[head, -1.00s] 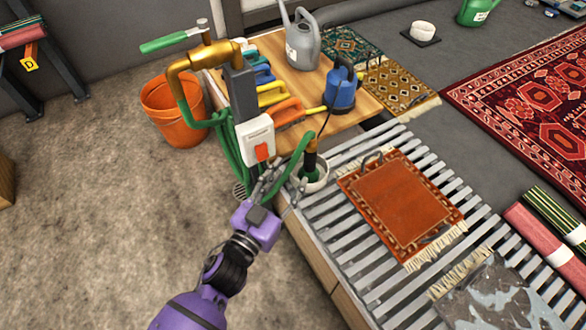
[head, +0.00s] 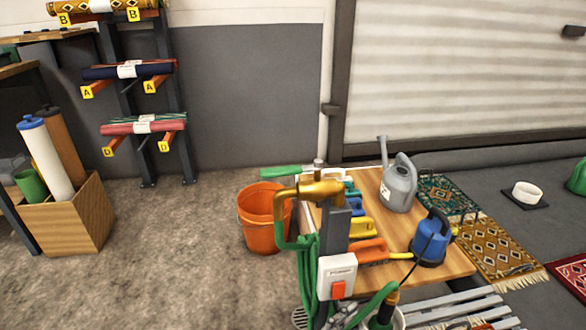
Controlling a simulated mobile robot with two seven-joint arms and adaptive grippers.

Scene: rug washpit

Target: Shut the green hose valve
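The green hose valve is a brass tap (head: 312,189) on a dark post, with a green lever handle (head: 287,171) on top. The handle points left, roughly in line with the brass body. A green hose (head: 305,272) hangs in loops from the tap's left end. Grey fingers of my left gripper (head: 344,316) show at the bottom edge, below the valve and the white switch box. They are well apart from the handle; most of the gripper is cut off, so its opening is unclear. My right gripper is not in view.
A white box with an orange switch (head: 337,277) sits on the post. An orange bucket (head: 262,222) stands left of it. Behind is a wooden table (head: 372,187) with brushes, a grey watering can (head: 398,184) and a blue pump (head: 431,240).

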